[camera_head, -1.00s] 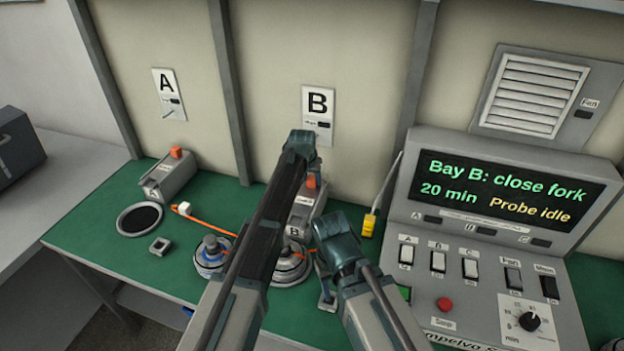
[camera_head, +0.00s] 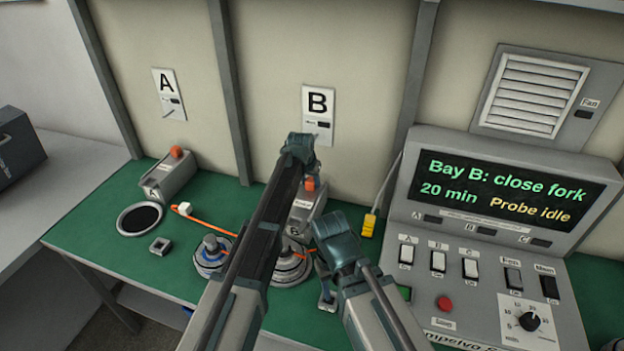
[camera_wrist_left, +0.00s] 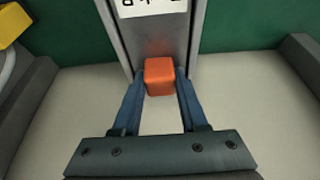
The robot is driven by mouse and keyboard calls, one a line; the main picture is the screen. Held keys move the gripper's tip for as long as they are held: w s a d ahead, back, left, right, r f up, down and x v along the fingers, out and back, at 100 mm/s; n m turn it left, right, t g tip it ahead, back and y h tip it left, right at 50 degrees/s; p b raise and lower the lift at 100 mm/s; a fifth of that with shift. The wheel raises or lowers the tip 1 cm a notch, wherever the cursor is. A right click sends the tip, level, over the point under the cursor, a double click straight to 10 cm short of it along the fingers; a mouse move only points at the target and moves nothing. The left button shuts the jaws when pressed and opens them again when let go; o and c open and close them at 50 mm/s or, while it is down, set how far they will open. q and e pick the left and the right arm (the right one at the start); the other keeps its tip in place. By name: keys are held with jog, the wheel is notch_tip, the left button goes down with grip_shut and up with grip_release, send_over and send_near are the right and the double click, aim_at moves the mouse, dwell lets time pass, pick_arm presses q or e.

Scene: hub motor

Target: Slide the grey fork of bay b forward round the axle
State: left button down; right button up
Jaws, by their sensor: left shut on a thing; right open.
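The grey fork of bay B (camera_head: 303,212) is a grey block with an orange knob (camera_head: 310,184), below the B sign. My left gripper is shut on the orange knob (camera_wrist_left: 160,77), one blue finger on each side of it, in the left wrist view. The hub motor of bay B (camera_head: 292,270) stands in front of the fork, partly hidden by my left arm. Its axle and the fork's front end are hidden, so I cannot tell whether they meet. My right gripper (camera_head: 327,298) points down just right of this motor, open.
A yellow probe (camera_head: 369,224) hangs at the wall. The control console (camera_head: 470,260) stands at right; its screen reads "Bay B: close fork".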

aim_at(303, 205)
pick_arm(q)
jog(key=s+a, duration=0.1)
jog(key=s, duration=0.2)
jog(key=s+a, duration=0.1)
jog(key=s, duration=0.2)
jog(key=s+a, duration=0.1)
jog(key=s, duration=0.2)
jog(key=shift+s, duration=0.1)
jog(key=c, duration=0.7)
grip_release()
jog(key=shift+p+v, duration=0.9)
jog(key=shift+p, duration=0.05)
jog(key=p+v, duration=1.1)
jog(key=v, duration=0.1)
pick_arm(e)
notch_tip(303, 205, up, 13)
